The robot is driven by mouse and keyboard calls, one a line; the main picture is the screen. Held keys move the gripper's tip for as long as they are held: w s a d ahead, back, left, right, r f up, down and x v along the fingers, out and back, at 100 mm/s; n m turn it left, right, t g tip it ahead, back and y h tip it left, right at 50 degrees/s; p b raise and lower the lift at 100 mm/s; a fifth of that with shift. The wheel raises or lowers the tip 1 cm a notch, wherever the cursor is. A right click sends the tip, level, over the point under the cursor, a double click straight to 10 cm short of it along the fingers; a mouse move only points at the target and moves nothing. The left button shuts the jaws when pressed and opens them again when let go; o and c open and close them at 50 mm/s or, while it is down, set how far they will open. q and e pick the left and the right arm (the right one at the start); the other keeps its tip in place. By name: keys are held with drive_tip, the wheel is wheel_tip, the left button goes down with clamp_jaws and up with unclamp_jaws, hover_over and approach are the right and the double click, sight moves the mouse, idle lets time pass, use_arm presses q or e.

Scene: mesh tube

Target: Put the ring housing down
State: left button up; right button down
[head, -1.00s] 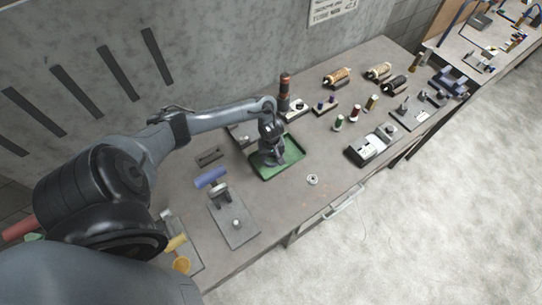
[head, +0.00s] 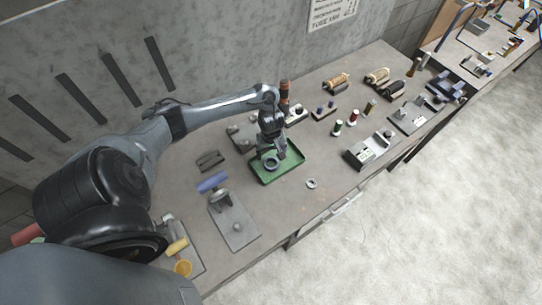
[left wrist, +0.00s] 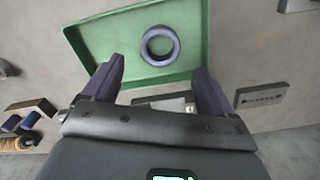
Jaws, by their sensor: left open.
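The ring housing (head: 271,162), a dark blue-grey ring, lies flat in the green tray (head: 293,172) on the workbench. In the left wrist view the ring housing (left wrist: 160,45) shows whole, with the green tray floor (left wrist: 100,38) seen through its hole. My left gripper (head: 266,151) is over the tray, just behind the ring in the head view. In the left wrist view my left gripper (left wrist: 160,72) has its two fingers wide apart with nothing between them, clear of the ring. My right gripper is not in view.
A small pale ring (head: 312,183) lies on the bench right of the tray. A fixture with a blue roller (head: 213,182) stands to the left. Bare bench lies in front of the tray.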

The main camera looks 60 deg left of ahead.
use_arm(q)
wheel_tip(320, 180, up, 5)
drive_tip(key=shift+r+p, duration=0.1)
drive_tip(key=shift+p, duration=0.85)
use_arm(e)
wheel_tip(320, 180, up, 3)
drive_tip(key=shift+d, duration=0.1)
